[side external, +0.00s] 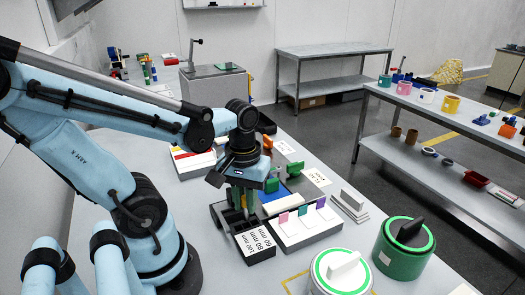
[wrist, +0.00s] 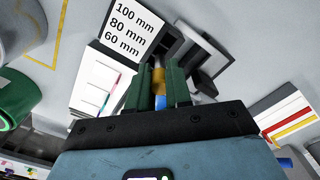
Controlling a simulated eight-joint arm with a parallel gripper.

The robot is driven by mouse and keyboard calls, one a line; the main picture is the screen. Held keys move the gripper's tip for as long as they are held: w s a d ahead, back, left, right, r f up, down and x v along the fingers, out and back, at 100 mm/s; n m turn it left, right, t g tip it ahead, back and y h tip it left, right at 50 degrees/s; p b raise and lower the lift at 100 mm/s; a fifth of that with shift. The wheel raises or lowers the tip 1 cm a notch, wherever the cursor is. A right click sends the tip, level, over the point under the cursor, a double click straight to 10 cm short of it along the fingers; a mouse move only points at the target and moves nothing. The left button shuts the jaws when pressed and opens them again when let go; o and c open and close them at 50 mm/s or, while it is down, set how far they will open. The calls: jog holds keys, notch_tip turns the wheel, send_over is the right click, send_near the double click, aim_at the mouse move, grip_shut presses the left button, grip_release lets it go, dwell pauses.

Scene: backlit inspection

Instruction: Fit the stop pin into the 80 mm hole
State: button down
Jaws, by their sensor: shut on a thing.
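The stop pin (wrist: 159,76) shows as a yellow-brown piece with blue below it, between the green fingers of my gripper (wrist: 161,86) in the wrist view. My gripper is shut on it. In the side view my gripper (side external: 243,197) points down over a dark block (side external: 222,213) with a white label (side external: 258,242) reading 100 mm, 80 mm and 60 mm. The label also shows in the wrist view (wrist: 130,30). The fingers hide most of the pin and part of the block. I cannot tell which hole the pin is over, or whether its end is inside one.
A white-topped box (side external: 300,228) with coloured tabs stands right beside the block. A green canister (side external: 404,252) and a white-lidded canister (side external: 341,273) stand at the front. Flat plates (side external: 349,205) lie further right. A white tray with coloured strips (side external: 193,160) is behind.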

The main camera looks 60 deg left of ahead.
aim_at(246, 220)
jog(key=shift+f, duration=2)
jog(key=shift+f, duration=0.15)
jog(key=c, duration=1.1)
grip_release()
jog(key=shift+o, duration=0.2)
jog(key=shift+r, duration=6)
jog(key=w+d+f+m+t, duration=0.1)
jog(key=w+d+m+t, duration=0.3)
jog(key=w+m+t, duration=0.3)
jog(key=shift+w+d+f+m, duration=0.2)
jog(key=shift+w+m, duration=0.7)
jog(key=shift+m, duration=0.1)
